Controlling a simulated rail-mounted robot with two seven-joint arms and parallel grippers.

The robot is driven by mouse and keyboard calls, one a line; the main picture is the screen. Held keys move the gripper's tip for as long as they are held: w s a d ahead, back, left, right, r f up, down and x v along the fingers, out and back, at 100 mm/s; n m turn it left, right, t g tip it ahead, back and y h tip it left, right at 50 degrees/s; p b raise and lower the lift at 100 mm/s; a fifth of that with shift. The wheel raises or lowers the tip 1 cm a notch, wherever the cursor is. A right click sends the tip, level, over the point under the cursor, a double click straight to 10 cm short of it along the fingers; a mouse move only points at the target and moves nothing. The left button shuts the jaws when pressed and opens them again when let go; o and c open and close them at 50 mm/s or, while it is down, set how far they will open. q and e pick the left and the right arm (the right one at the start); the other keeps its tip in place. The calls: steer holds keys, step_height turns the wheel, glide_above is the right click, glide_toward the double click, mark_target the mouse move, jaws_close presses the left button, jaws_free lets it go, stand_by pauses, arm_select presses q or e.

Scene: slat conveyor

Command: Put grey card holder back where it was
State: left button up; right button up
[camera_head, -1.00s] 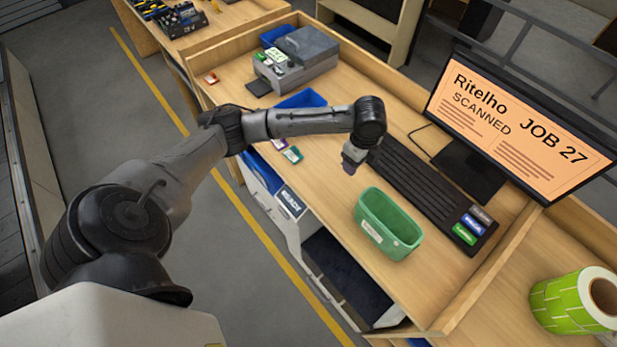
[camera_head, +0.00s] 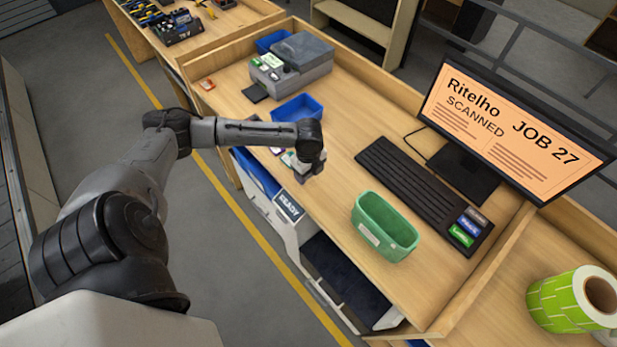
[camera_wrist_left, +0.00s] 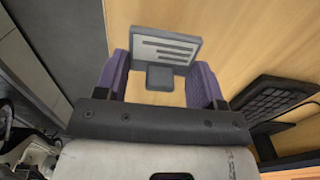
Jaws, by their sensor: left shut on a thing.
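In the head view my left gripper (camera_head: 303,173) is low over the near left part of the wooden desk, and the arm and wrist largely hide the holder there. I cannot tell whether the holder touches the desk. My right gripper is out of view.
A green bin (camera_head: 385,226), keyboard (camera_head: 415,190) and monitor (camera_head: 510,125) are to the right.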

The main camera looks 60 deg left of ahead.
mark_target(309, 183)
arm_select(q)
steer(key=shift+f, duration=2)
steer(key=shift+f, duration=0.2)
steer(key=o, duration=0.9)
